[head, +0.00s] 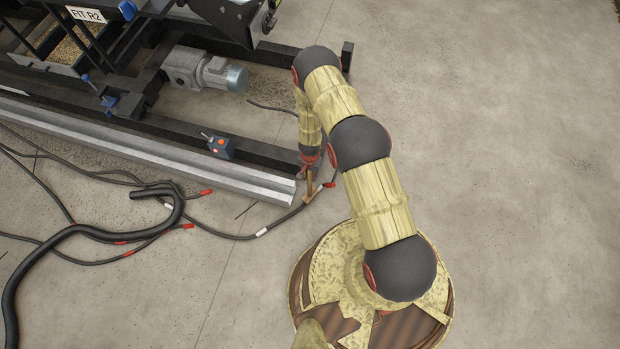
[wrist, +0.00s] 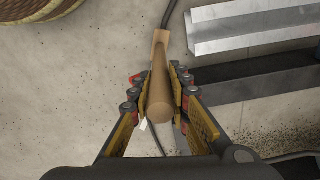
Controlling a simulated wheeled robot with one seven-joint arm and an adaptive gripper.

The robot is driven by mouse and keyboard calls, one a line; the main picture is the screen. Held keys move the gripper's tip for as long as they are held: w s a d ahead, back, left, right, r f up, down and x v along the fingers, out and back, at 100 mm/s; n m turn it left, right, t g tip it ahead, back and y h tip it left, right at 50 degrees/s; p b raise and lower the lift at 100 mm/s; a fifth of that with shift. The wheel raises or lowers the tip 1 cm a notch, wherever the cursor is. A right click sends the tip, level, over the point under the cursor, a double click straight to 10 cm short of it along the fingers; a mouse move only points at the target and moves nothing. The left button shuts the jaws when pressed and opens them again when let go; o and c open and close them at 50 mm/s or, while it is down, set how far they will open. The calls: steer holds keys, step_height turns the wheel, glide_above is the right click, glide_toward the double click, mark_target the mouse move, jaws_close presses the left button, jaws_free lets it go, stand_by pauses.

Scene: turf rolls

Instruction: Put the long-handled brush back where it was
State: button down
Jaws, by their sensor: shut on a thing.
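My gripper (wrist: 157,84) is shut on a tan wooden shaft, the handle of the long-handled brush (wrist: 160,62). The shaft runs between the fingers and points away from the wrist, ending in a wider tan part at the top of the wrist view. No bristles can be made out. In the head view my gripper (head: 310,163) hangs low beside the end of the metal rail, and a short piece of the brush (head: 309,188) shows under it. I cannot tell whether the brush touches the floor.
A silver metal rail (head: 150,150) and a black machine frame (head: 215,140) with a grey motor (head: 205,70) stand to the left. The concrete floor at right (head: 520,150) is clear.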

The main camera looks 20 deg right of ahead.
mark_target(310, 185)
steer(key=shift+w+d+f+b, duration=0.15)
steer(key=shift+f+b, duration=0.55)
steer(key=shift+f, duration=1.15)
steer(key=c, duration=1.7)
jaws_free()
